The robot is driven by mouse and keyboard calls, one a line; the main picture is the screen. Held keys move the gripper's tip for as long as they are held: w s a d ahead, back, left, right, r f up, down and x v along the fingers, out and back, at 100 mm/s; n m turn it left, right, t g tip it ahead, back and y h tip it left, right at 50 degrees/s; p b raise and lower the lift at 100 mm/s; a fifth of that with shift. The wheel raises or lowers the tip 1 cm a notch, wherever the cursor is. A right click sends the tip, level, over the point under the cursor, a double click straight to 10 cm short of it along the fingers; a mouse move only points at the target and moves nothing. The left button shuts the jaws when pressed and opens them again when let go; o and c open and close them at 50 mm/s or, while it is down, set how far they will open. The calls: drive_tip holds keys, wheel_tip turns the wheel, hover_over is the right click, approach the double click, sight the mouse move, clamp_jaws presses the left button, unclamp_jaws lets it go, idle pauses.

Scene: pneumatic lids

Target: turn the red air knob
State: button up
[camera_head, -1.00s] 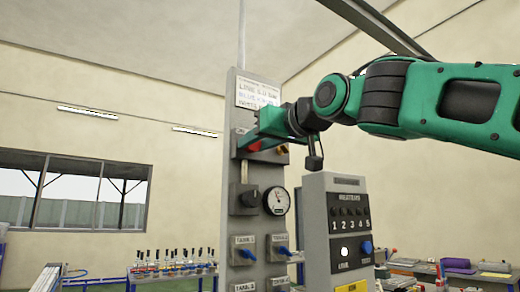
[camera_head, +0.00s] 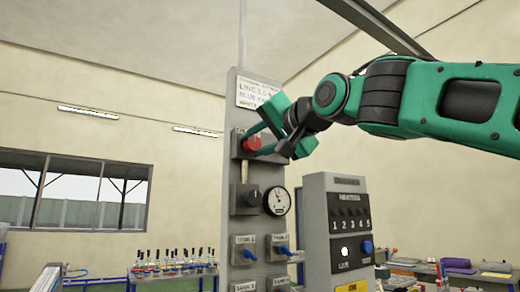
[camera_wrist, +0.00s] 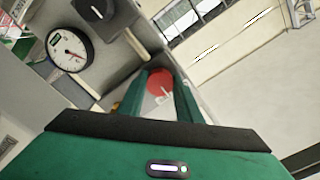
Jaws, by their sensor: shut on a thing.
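The red air knob (camera_head: 251,143) sits on the upper part of the tall grey panel (camera_head: 231,112), under a sign with text. My gripper (camera_head: 255,141) reaches it from the right, with its green fingers on either side of the knob. In the wrist view the red knob (camera_wrist: 160,82) lies between the two finger ends of my gripper (camera_wrist: 163,88), which is shut on it. A pale mark shows on the knob's face. The fingers hide the knob's sides.
Below the knob are a black knob (camera_head: 247,196), a round white gauge (camera_head: 277,201) and blue tank valves (camera_head: 247,254). A grey box (camera_head: 340,187) with numbered buttons stands to the right. A bench with bottles is at the lower left.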

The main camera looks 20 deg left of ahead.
drive_tip(key=m, duration=0.4)
drive_tip(key=shift+w+d+m, duration=0.25)
drive_tip(key=shift+m, duration=0.15)
drive_tip(key=m, duration=0.4)
drive_tip(key=shift+f, duration=0.1)
drive_tip(key=o, duration=1)
drive_tip(key=shift+w, duration=0.1)
drive_tip(key=shift+o, duration=0.2)
drive_tip(key=shift+s+a, duration=0.1)
drive_tip(key=shift+s, duration=0.1)
drive_tip(key=shift+s, duration=0.15)
drive_tip(key=v, duration=1)
drive_tip(key=shift+d, duration=0.35)
